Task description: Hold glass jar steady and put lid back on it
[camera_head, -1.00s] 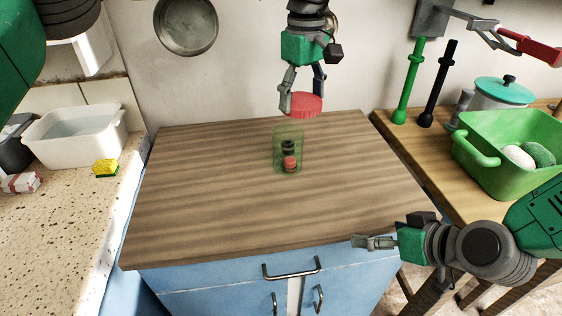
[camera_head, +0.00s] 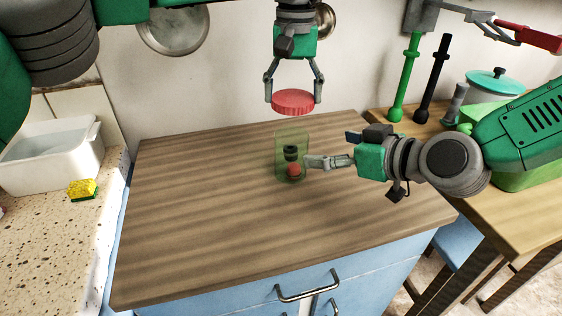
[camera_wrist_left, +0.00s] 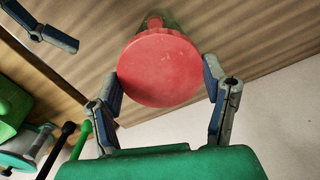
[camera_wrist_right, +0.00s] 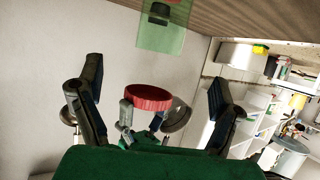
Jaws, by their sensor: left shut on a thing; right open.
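The glass jar (camera_head: 292,150) stands upright on the wooden worktop (camera_head: 200,210). It is greenish and see-through, with a dark piece and a red piece inside. My left gripper (camera_head: 293,98) is shut on the red round lid (camera_head: 292,101), held level above the jar and apart from it. The lid fills the middle of the left wrist view (camera_wrist_left: 160,68) and hides most of the jar. My right gripper (camera_head: 318,162) is open at the jar's right side. The right wrist view shows the jar (camera_wrist_right: 165,28) ahead, beyond the fingertips; I cannot tell whether they touch it.
A white basin (camera_head: 50,155) and a yellow sponge (camera_head: 83,189) are on the left counter. On the right table are a green tub (camera_head: 520,178), a pot with a teal lid (camera_head: 497,82) and upright tools. The worktop's left and front are clear.

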